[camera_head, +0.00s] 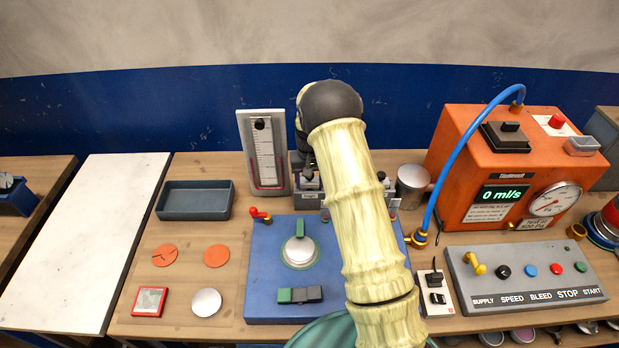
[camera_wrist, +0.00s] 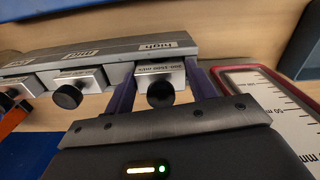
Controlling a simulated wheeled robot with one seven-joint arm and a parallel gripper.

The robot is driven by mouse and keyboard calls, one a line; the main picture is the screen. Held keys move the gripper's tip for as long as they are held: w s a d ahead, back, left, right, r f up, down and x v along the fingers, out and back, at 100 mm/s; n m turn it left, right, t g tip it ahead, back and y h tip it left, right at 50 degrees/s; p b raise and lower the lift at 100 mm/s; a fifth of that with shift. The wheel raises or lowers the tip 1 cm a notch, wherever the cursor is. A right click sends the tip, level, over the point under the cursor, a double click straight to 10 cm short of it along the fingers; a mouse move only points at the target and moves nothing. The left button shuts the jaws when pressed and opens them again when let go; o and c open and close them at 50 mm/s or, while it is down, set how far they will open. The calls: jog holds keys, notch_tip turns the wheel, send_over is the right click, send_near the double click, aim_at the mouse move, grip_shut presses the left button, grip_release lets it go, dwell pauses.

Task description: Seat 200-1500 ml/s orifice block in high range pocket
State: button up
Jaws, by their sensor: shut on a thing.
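In the wrist view, my gripper (camera_wrist: 160,82) has its two dark blue fingers shut on the sides of the silver orifice block (camera_wrist: 153,69), whose label appears to read 200-1500 ml/s. The block has a black round knob facing me. It is at the pocket marked "high" in the grey rack (camera_wrist: 112,54), roughly in line with its neighbours. I cannot tell whether it is fully down in the pocket. Another knobbed block (camera_wrist: 83,77) is at the "mid" pocket. In the head view, my arm hides the gripper, the held block and much of the rack.
A gauge board (camera_head: 264,152) stands close beside the rack. A metal cup (camera_head: 411,181) and an orange instrument box (camera_head: 470,150) with a blue hose (camera_head: 461,150) stand to the right. A blue panel (camera_head: 266,270) lies in front. A grey tray (camera_head: 194,207) sits left.

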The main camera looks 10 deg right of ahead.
jog(key=shift+f, duration=0.2)
jog(key=shift+f, duration=0.2)
jog(key=o, duration=1.6)
notch_tip(320, 180, up, 12)
jog(key=b, duration=0.4)
jog(key=shift+r, duration=0.2)
